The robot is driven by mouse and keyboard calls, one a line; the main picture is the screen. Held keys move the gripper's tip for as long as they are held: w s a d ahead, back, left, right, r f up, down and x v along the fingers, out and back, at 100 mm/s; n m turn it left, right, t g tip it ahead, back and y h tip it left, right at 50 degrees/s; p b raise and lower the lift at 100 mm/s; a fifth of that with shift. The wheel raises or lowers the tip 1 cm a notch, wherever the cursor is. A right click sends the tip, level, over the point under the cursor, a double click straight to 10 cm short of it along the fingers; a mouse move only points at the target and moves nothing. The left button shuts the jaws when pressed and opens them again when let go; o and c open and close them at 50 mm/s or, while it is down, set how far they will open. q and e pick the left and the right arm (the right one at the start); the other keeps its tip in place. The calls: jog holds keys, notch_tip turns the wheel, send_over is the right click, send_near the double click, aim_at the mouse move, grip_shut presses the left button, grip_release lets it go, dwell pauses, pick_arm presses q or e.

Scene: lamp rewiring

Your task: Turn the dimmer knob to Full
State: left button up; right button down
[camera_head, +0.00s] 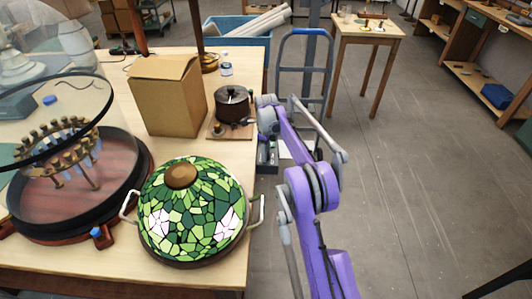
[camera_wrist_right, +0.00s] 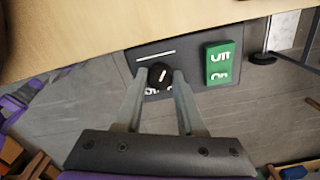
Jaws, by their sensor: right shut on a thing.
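In the right wrist view, the dimmer knob (camera_wrist_right: 160,75) is black and round with a white pointer line that slants to the upper right. It sits on a dark panel (camera_wrist_right: 140,53) below the table's edge. White lettering beneath the knob is partly hidden by the fingers and not readable. My right gripper (camera_wrist_right: 159,79) is shut on the knob, one finger on each side. In the head view my purple right arm reaches down beside the table's right edge and hides the knob. My left gripper is not in view.
A green switch (camera_wrist_right: 222,63) stands right of the knob on the panel. On the table (camera_head: 215,166) are a stained-glass shade (camera_head: 200,215), a cardboard box (camera_head: 168,97), a dark pot-like device (camera_head: 232,103) and a glass dome (camera_head: 60,70). The floor to the right is open.

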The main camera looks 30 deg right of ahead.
dwell(0.3)
jog(key=c, duration=0.5)
grip_release()
jog(key=shift+r, duration=0.1)
notch_tip(320, 180, up, 11)
jog(key=shift+f+p, duration=0.15)
jog(key=shift+p, duration=0.25)
